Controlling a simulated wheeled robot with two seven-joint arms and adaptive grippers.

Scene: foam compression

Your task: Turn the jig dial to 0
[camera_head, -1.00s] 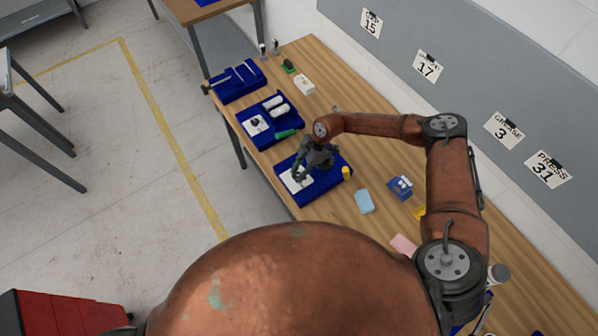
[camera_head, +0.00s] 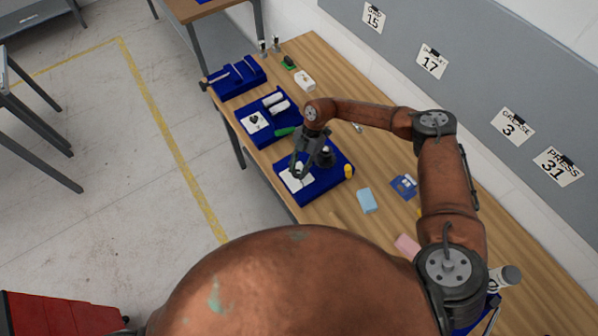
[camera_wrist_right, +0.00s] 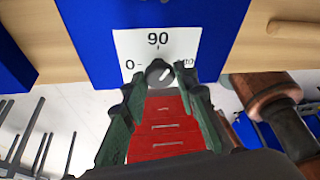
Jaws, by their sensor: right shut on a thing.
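The jig dial (camera_wrist_right: 159,73) is a small dark round knob with a pale line on it, in the right wrist view. It sits on a white card (camera_wrist_right: 148,44) marked 90 at the top and 0 at the left; the right-hand label is partly hidden by a finger. The pale line slants towards the upper right, away from the 0. My right gripper (camera_wrist_right: 158,84) is shut on the dial, one fingertip on each side. In the head view my right gripper (camera_head: 300,170) reaches down to the card on the blue jig (camera_head: 318,190). My left gripper is not in view.
Another blue fixture (camera_head: 262,136) with a white card and white rolls stands beyond the jig, with a green-handled thing (camera_head: 285,131) between them. A yellow cylinder (camera_head: 348,171) is at the jig's right edge. A light blue block (camera_head: 367,200) lies on the wooden table to the right.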

